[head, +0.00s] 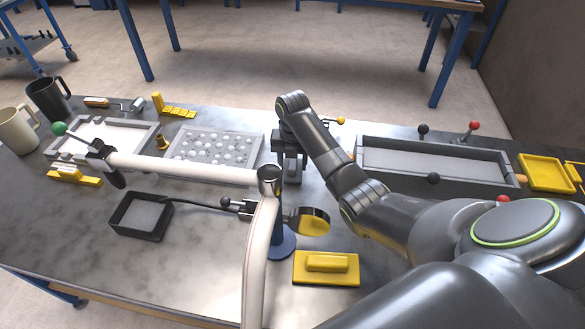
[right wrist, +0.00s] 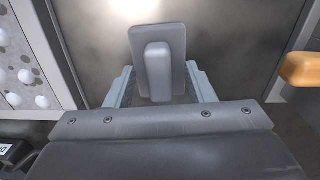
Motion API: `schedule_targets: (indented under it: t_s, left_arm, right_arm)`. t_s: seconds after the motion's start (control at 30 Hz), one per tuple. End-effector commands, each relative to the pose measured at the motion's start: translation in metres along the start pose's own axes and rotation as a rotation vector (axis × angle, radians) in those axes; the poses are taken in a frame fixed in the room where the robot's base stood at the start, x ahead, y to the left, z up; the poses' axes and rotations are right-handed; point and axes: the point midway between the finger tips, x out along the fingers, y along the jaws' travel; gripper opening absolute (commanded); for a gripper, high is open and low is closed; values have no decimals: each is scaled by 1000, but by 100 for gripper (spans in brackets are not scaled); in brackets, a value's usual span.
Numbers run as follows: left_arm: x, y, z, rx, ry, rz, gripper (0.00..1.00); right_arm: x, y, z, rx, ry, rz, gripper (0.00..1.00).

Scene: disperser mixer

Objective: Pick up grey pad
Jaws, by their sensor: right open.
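The grey pad (right wrist: 175,42) lies on the metal bench in the right wrist view. It is a flat plate with a raised grey grip block (right wrist: 158,70) along its middle. My right gripper (right wrist: 160,82) is open, with one finger on each side of the grip block and visible gaps between. In the head view my right gripper (head: 290,178) points down at the bench, right of the tray of white balls. It hides most or all of the grey pad there. My left gripper does not show.
A tray of white balls (head: 213,149) stands left of my right gripper, and a long grey tray (head: 430,164) stands to its right. A white jointed tube (head: 185,168) crosses in front. A yellow pad (head: 327,268) lies nearer.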

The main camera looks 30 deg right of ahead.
Motion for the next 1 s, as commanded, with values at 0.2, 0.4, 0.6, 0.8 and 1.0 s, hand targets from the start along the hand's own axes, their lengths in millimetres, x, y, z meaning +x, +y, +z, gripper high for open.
schedule_targets:
  t_s: [0.2,0.4,0.6,0.8,1.0]
  left_arm:
    - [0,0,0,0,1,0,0]
    - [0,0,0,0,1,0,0]
    - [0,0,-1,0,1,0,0]
    - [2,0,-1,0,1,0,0]
    - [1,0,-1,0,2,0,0]
  right_arm:
    - [0,0,0,0,0,0,27]
    - [-1,0,0,0,0,0,1]
    - [-1,0,0,0,-1,0,0]
    - [-18,1,1,0,-4,2,0]
    - [-66,1,2,0,-6,3,0]
